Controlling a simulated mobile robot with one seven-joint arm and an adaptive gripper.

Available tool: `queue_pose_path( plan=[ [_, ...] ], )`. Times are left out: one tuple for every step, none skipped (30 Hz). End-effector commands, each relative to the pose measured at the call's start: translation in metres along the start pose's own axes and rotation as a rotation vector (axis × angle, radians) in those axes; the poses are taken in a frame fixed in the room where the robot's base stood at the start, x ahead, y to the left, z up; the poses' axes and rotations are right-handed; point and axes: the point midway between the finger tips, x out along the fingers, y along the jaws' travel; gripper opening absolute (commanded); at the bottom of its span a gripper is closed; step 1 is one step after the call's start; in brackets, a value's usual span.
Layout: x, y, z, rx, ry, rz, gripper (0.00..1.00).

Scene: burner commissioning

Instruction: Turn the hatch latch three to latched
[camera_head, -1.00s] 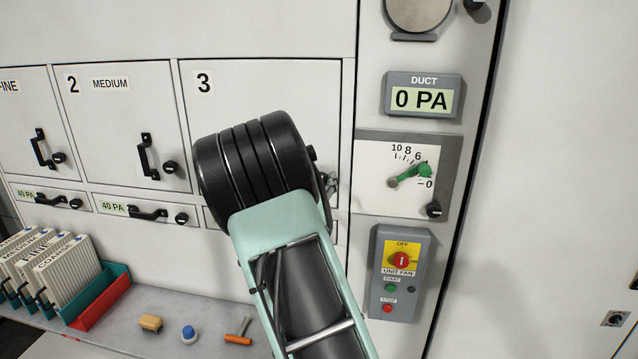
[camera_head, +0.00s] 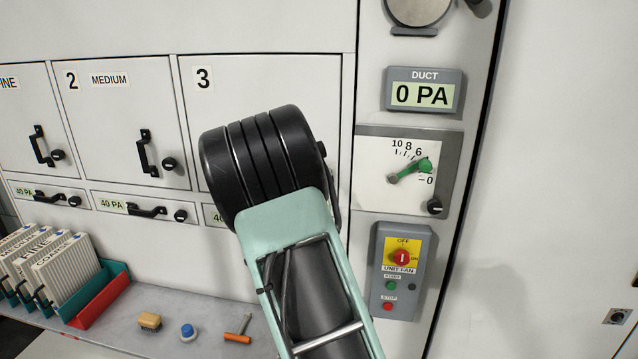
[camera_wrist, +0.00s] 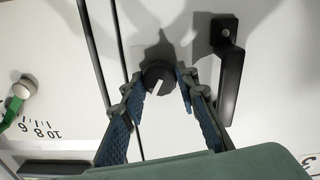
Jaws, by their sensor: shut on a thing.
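Hatch three (camera_head: 305,82) is a white door marked 3, flush with its panel in the head view. Its latch (camera_wrist: 158,78) is a round black knob with a white pointer mark, seen in the wrist view. My gripper (camera_wrist: 165,83) has its blue-padded fingers on both sides of the knob, shut on it. The hatch's black handle (camera_wrist: 230,70) stands beside the right finger in the wrist view. In the head view my arm hides the latch, the handle and my fingertips.
A gauge with a green pointer (camera_head: 408,172) and the unit fan switch box (camera_head: 402,270) are right of my arm. The duct display (camera_head: 424,95) reads 0 PA. A brush (camera_head: 150,321), a blue-capped item (camera_head: 189,332) and an orange-handled tool (camera_head: 238,329) lie on the shelf below.

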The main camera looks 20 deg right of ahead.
Motion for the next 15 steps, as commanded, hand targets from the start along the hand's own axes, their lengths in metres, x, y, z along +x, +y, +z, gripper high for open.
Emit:
queue_pose_path(
  plan=[
    [0.0001, -0.0007, 0.0046, 0.031, 0.001, 0.0, 0.04],
    [0.0001, -0.0009, 0.0049, 0.051, 0.002, 0.0, 0.04],
    [0.0001, -0.0008, 0.005, 0.081, 0.003, 0.0, 0.04],
    [0.0001, -0.0005, 0.0055, 0.104, 0.003, 0.001, 0.04],
    [0.0002, -0.0003, 0.0061, 0.129, 0.003, 0.001, 0.04],
    [0.0002, -0.0002, 0.0062, 0.163, 0.003, 0.001, 0.04],
    [0.0001, -0.0005, 0.0066, 0.191, 0.003, 0.001, 0.04],
    [0.0001, -0.0007, 0.0067, 0.219, 0.003, 0.001, 0.04],
    [0.0001, -0.0005, 0.0064, 0.258, 0.004, 0.001, 0.04],
    [0.0003, -0.0002, 0.0067, 0.285, 0.003, 0.001, 0.04],
    [0.0004, -0.0001, 0.0067, 0.314, 0.003, 0.001, 0.04],
    [0.0002, -0.0002, 0.0062, 0.352, 0.004, 0.001, 0.04],
    [0.0001, -0.0005, 0.0064, 0.381, 0.004, 0.0, 0.04],
    [0.0001, -0.0004, 0.0065, 0.409, 0.004, 0.0, 0.04],
    [0.0001, 0.0001, 0.0065, 0.447, 0.003, 0.001, 0.04]
  ],
)
